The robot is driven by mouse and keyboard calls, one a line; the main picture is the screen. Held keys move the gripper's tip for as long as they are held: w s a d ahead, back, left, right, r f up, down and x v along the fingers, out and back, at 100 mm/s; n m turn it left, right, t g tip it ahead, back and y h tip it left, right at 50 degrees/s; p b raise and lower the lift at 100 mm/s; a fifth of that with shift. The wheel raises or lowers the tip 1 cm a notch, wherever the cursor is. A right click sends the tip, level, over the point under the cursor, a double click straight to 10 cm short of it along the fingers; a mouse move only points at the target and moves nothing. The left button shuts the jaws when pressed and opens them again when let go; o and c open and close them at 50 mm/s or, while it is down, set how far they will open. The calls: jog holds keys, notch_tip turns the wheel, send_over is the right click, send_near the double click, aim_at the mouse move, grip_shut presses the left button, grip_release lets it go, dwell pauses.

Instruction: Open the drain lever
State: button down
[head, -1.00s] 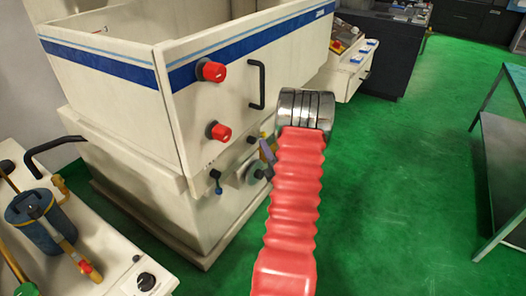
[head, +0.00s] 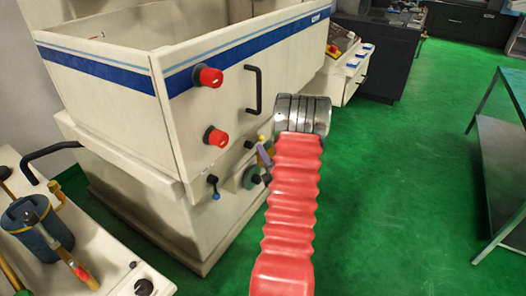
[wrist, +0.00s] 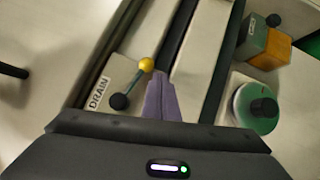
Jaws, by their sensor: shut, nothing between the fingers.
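The drain lever (wrist: 132,83) has a black hub, a short dark rod and a yellow ball end, next to a white DRAIN label (wrist: 98,93) in the wrist view. Its yellow ball (head: 261,138) also shows small on the machine's front in the head view. My gripper (wrist: 161,78) has purple fingers, shut with nothing between them. Their tips are close beside the yellow ball, to its lower right in the wrist view. I cannot tell whether they touch it. In the head view my gripper (head: 265,156) is partly hidden behind my red arm sleeve.
A green dial (wrist: 256,108) and an orange block (wrist: 266,47) are right of the fingers in the wrist view. The machine has red knobs (head: 208,77), a black handle (head: 253,90) and a blue-tipped lever (head: 214,187). Green floor (head: 395,190) is clear at right.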

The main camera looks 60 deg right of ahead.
jog(key=s+a+f, duration=0.6)
jog(key=s, duration=0.2)
jog(key=shift+s+a+f, duration=0.15)
jog(key=shift+s+a, duration=0.1)
jog(key=shift+a, duration=0.1)
dwell(0.5)
